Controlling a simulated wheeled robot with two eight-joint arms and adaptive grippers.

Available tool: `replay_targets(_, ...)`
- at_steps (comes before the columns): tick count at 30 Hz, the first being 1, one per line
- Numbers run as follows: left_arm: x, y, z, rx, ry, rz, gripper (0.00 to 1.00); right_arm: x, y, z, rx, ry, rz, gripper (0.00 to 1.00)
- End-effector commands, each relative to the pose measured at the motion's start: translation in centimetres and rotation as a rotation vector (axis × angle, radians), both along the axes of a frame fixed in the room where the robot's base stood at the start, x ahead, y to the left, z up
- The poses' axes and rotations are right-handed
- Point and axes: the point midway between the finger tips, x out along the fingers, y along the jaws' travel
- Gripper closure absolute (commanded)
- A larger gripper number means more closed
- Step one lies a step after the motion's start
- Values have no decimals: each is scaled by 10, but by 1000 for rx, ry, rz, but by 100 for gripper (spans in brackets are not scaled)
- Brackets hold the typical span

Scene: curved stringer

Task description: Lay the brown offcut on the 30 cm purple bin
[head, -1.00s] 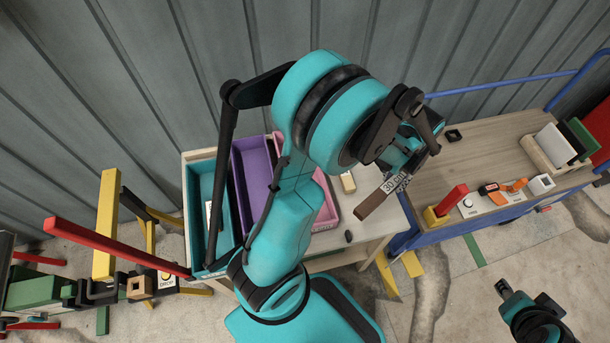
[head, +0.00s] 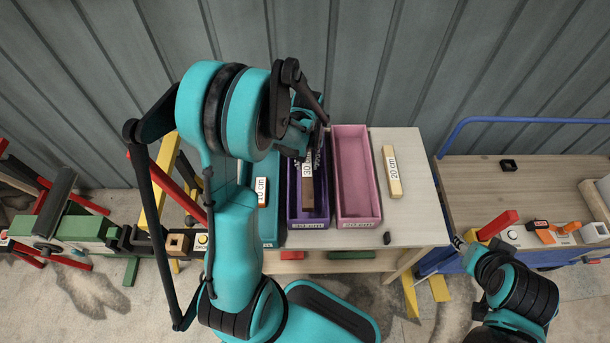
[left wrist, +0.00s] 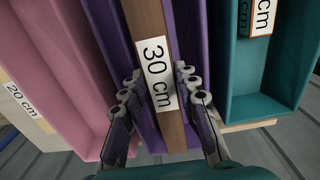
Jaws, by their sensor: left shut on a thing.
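The brown offcut (head: 308,193), with a white "30 cm" label, is held in my left gripper (head: 306,152). In the left wrist view the offcut (left wrist: 172,128) runs lengthwise between the two fingers of the gripper (left wrist: 160,92). The offcut is over the purple bin (head: 308,219) and lines up with its length. I cannot tell whether it touches the bin's floor. The far end of the bin is hidden by my left gripper. My right gripper (head: 459,243) is far to the right by the blue cart, and its jaws are too small to read.
The teal bin (head: 269,236), left of the purple one, holds a "10 cm" offcut (head: 262,190). The pink bin (head: 356,185) at right is empty. A "20 cm" offcut (head: 392,172) lies on the bare right part of the table (head: 412,205). A small dark object (head: 387,238) lies near the front edge.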

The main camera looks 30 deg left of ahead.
Motion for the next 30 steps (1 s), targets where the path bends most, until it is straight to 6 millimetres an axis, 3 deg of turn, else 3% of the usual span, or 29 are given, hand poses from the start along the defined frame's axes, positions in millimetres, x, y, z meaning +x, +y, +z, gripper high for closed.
replay_targets(1, 0, 0, -11, 0, 0, 0, 100, 0, 0, -6, 0, 0, 0, 60)
replay_targets(7, 0, 0, -26, 0, 0, -2, 100, 0, 0, -11, 0, 0, 0, 60)
replay_targets(13, 0, 0, -55, 0, 0, -2, 100, 0, 0, -23, 0, 0, 0, 60)
replay_targets(24, 0, 0, -58, 0, 0, -3, 100, 0, 0, -26, 0, 0, 0, 60)
replay_targets(25, 0, 0, -59, 0, 0, -3, 67, 0, 0, -26, 0, 0, 0, 60)
replay_targets(27, 0, 0, -57, 0, 0, -3, 49, 0, 0, -25, 0, 0, 0, 60)
replay_targets(30, 0, 0, -57, 0, 0, -3, 49, 0, 0, -25, 0, 0, 0, 60)
